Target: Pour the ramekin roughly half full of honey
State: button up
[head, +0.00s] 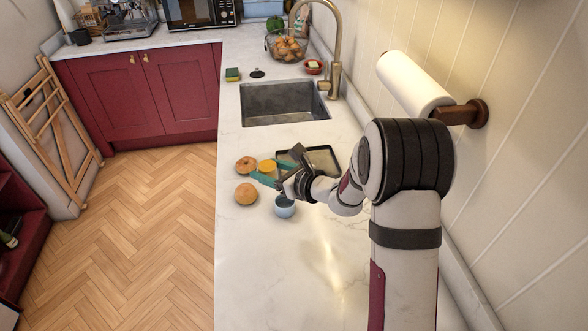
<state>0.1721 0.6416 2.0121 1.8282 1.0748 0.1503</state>
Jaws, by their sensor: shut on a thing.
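My gripper (266,168), with teal fingers, is low over the white counter left of my wrist. It is shut on a small yellow-orange container (267,166), which looks like the honey. Its lower part is hidden by a finger, and I cannot tell its tilt or whether it touches the counter. A small light-blue cup, which looks like the ramekin (285,208), stands on the counter just below the gripper in the picture. Its contents are too small to make out, and my wrist is close to its upper edge.
A bagel (246,163) and a round bun (246,193) lie left of the gripper near the counter's edge. A dark-rimmed tray (326,156) lies behind my wrist. The sink (280,103) is farther back. A paper towel roll (412,84) hangs on the right wall. The near counter (265,275) is clear.

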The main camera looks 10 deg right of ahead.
notch_tip(320, 180, down, 9)
jog(key=m, duration=0.8)
jog(key=shift+w+d+f, duration=0.15)
jog(key=shift+w, duration=0.25)
jog(key=shift+w+d+f, duration=0.1)
jog(key=shift+f, duration=0.25)
jog(key=shift+w+d+f+m, duration=0.1)
jog(key=shift+d+f+m, duration=0.1)
jog(key=shift+f, duration=0.25)
jog(key=shift+w+d+f+m, duration=0.1)
jog(key=shift+f+m, duration=0.1)
jog(key=shift+f, duration=0.2)
jog(key=shift+a, duration=0.1)
dwell(0.3)
jog(key=shift+r+m, duration=0.35)
jog(key=shift+m, duration=0.85)
dwell(3.6)
